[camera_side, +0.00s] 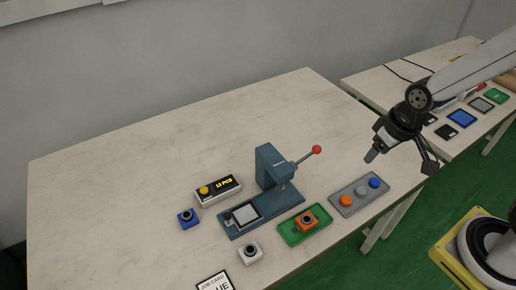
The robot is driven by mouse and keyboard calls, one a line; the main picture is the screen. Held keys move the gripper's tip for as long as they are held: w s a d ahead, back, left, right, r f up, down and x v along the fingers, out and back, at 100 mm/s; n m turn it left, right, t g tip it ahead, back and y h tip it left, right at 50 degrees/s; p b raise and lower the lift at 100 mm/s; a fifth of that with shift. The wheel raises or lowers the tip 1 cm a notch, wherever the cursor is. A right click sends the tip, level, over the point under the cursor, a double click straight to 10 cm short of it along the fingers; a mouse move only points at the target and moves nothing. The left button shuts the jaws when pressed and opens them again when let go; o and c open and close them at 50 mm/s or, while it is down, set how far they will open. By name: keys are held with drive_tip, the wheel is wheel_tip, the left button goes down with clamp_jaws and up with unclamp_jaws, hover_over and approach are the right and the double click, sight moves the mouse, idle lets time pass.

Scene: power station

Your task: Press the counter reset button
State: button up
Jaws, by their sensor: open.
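The counter (226,187) is a small white-and-black box on the table, left of the press. Its display shows yellow text that reads like "13 PCS". A round yellow button (204,190) sits at the left end of its top face; I take it as the reset button. My gripper (401,164) is open and empty. It hangs at the right, above the table's right edge and apart from everything, far to the right of the counter. Nothing hides the yellow button.
A blue-grey press (267,168) with a red-knobbed lever (317,150) stands between my gripper and the counter. A green tray (291,238) holds an orange block. A grey tray (345,208) holds coloured discs. Blue (185,224) and white (245,258) blocks stand nearer the front. The table's left is clear.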

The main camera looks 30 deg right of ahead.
clamp_jaws()
idle(1.4)
